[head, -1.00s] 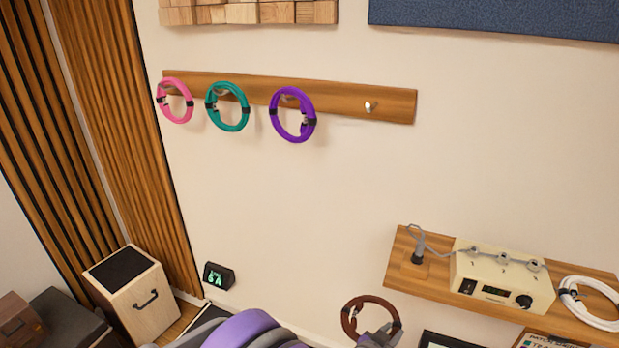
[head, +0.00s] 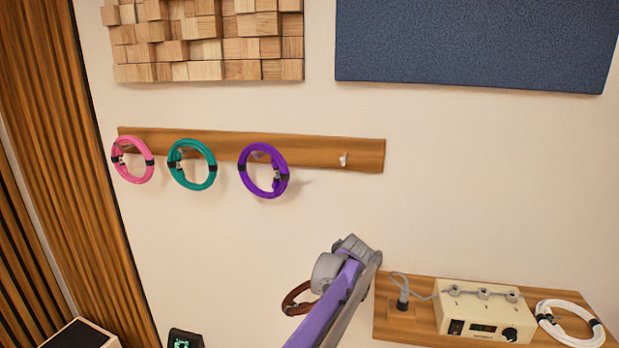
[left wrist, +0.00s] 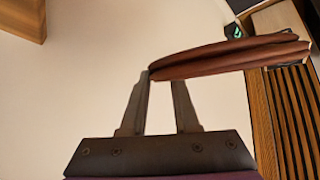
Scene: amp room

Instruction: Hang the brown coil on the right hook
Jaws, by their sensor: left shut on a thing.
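The brown coil (head: 294,299) is partly hidden behind my left arm in the head view, low in front of the wall. In the left wrist view my left gripper (left wrist: 165,80) is shut on the near end of the brown coil (left wrist: 235,58), which extends to the right, seen nearly edge-on. The gripper's fingers are hidden in the head view. The right hook (head: 343,159) is a bare peg on the wooden rail (head: 320,150), above and to the right of the coil. My right gripper is not in view.
Pink (head: 120,165), teal (head: 181,180) and purple (head: 254,184) coils hang on the rail's other hooks. A shelf (head: 405,325) at lower right carries a cream box (head: 470,302) and a white coil (head: 570,335). The wall below the right hook is clear.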

